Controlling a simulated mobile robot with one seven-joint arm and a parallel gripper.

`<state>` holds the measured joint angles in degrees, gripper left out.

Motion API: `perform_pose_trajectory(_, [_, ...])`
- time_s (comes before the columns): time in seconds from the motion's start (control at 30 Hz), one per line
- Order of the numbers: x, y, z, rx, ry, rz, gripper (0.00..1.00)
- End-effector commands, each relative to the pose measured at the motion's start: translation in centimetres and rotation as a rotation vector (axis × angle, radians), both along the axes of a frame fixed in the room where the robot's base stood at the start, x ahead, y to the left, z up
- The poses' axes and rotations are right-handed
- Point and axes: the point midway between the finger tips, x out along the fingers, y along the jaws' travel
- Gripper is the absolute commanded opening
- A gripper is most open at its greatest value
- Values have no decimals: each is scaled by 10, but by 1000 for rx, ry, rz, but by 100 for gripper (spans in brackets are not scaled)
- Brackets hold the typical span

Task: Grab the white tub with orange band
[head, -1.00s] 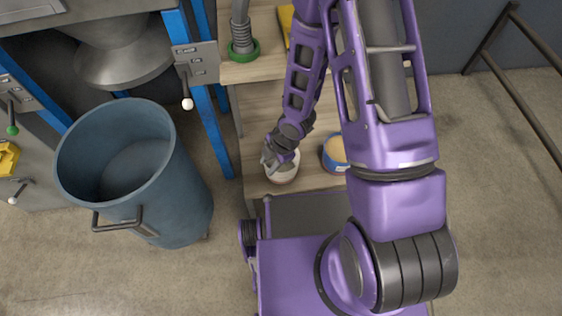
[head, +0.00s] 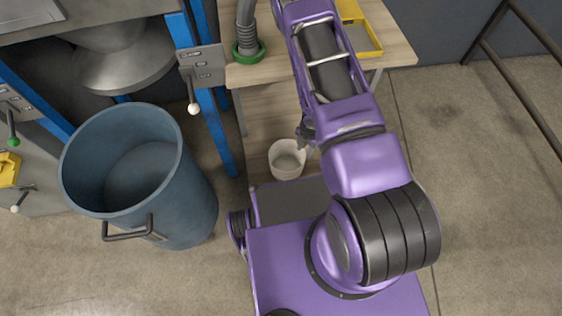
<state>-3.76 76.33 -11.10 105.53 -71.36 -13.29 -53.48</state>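A white tub (head: 287,160) stands open and upright on the lower wooden shelf of the bench, just beyond the front of my base. Its inside is pale, and I cannot make out an orange band from here. Part of my gripper (head: 304,143) shows at the tub's upper right rim. The rest of the gripper is hidden behind my arm. I cannot tell whether its fingers touch the tub or how far apart they are.
A large blue bin (head: 135,175) stands on the floor at left. The wooden bench top (head: 385,35) carries a yellow tray (head: 357,30) and a grey hose with a green collar (head: 247,45). A dark metal rail (head: 520,70) is at right. The floor at right is clear.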

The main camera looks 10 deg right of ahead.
Motion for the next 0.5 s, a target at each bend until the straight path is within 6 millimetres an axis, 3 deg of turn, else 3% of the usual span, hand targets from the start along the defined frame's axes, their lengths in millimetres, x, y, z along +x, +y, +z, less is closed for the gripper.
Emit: perform_pose_trajectory(0.5, [3, 4, -104, 0, 1, 1, 38])
